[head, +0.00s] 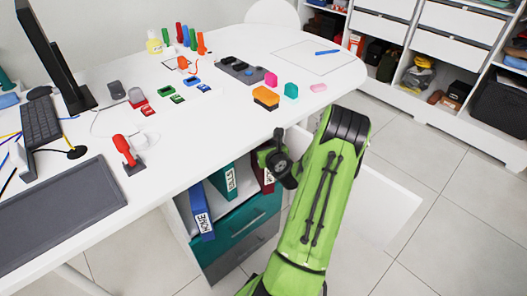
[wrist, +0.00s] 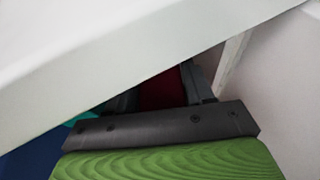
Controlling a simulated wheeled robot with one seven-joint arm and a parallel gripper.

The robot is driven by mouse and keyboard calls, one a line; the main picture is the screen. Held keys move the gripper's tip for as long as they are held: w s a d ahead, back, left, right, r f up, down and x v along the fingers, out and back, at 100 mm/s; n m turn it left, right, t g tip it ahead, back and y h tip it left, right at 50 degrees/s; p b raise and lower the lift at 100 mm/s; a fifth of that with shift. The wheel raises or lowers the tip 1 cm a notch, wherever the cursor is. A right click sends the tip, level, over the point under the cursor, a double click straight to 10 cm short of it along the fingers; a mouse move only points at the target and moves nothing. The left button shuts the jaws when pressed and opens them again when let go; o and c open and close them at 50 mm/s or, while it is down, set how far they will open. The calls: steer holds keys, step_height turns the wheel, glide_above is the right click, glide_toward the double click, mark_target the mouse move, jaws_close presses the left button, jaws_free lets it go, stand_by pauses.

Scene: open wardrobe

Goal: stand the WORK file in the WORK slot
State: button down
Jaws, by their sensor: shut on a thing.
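A dark red file (head: 264,184) with a white label stands in the open shelf under the desk, at its right end. Its label starts with what looks like a W; the rest is hidden by my arm. My gripper (wrist: 163,90) is shut on this file, with one finger on each side of it in the wrist view. The file (wrist: 162,88) shows there as a dark red strip under the desk edge. In the head view my gripper is at the shelf's opening, and its fingertips are hidden. The slot's marking and the file's base are hidden.
A teal file (head: 224,182) and a blue HOME file (head: 202,212) stand to the left in the same shelf, above teal and grey drawers (head: 248,224). The white desk top (head: 205,130) overhangs the shelf closely. A white panel (head: 385,205) stands open at right.

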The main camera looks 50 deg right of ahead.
steer(key=shift+w+d+r, duration=0.1)
steer(key=shift+w+d, duration=0.15)
steer(key=shift+w, duration=0.15)
steer(key=shift+f+b, duration=1.05)
steer(key=shift+f, duration=0.75)
steer(key=shift+f, duration=0.1)
steer(key=shift+c, duration=2.2)
jaws_free()
steer(key=shift+s, duration=0.1)
steer(key=v, duration=1.2)
steer(key=shift+b, duration=0.35)
